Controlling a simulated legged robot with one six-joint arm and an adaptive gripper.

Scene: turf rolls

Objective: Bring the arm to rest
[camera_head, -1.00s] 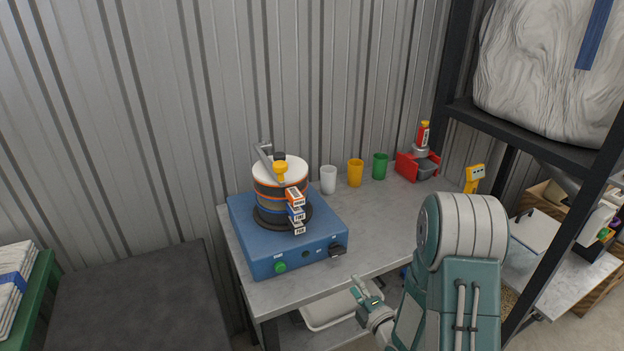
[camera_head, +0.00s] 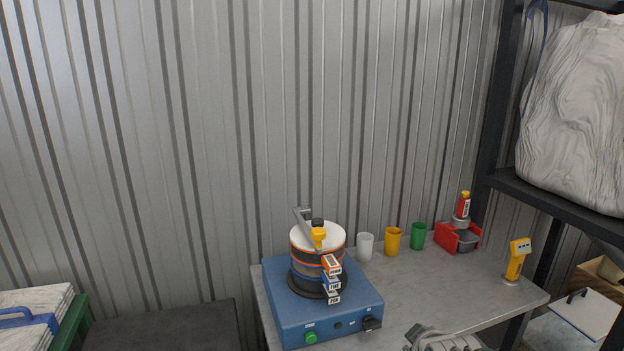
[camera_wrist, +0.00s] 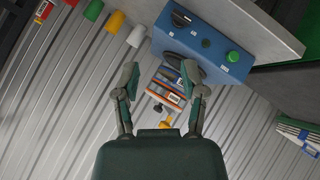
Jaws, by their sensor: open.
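My gripper (camera_wrist: 162,88) is in the wrist view with its two fingers spread apart and nothing between them. Beyond the fingertips in that view is the sieve stack (camera_wrist: 164,92) on the blue shaker box (camera_wrist: 210,42). I cannot tell the gap between fingers and stack, but nothing appears gripped. In the head view the gripper is out of sight; only a small part of my arm shows at the bottom edge. There the sieve stack (camera_head: 309,262) stands upright on the blue shaker box (camera_head: 290,312), with a white lid and a clamp arm on top.
White (camera_head: 365,247), yellow (camera_head: 392,241) and green (camera_head: 417,236) cups stand along the back of the grey table (camera_head: 420,290). A red holder (camera_head: 457,238) and yellow meter (camera_head: 516,260) stand to the right. A black shelf (camera_head: 560,200) carries a big white bag (camera_head: 575,120).

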